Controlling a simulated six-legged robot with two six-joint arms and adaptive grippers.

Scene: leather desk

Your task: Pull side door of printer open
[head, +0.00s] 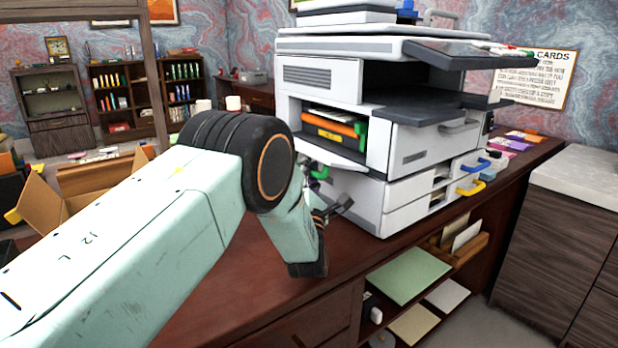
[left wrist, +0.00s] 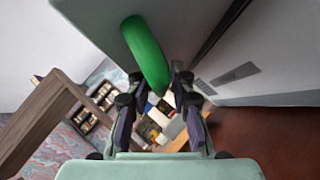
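The white and grey printer (head: 395,110) stands on the desk. Its side door (head: 332,151) is tilted down and outward at the left, so the opening above shows orange and yellow parts inside. A green handle (head: 320,172) is on the door, partly hidden by my arm. My left gripper (head: 338,208) is just below the handle in the head view, partly hidden behind its own wrist. In the left wrist view, the gripper's fingers (left wrist: 160,78) are apart, and the green handle (left wrist: 147,55) reaches between the fingertips. I cannot tell whether they touch it. My right gripper is not in view.
The dark red desk top (head: 240,295) is clear in front of the printer. Blue (head: 476,167) and yellow (head: 471,188) handles mark the drawers on its right. An open cardboard box (head: 60,205) is at the left, behind my arm.

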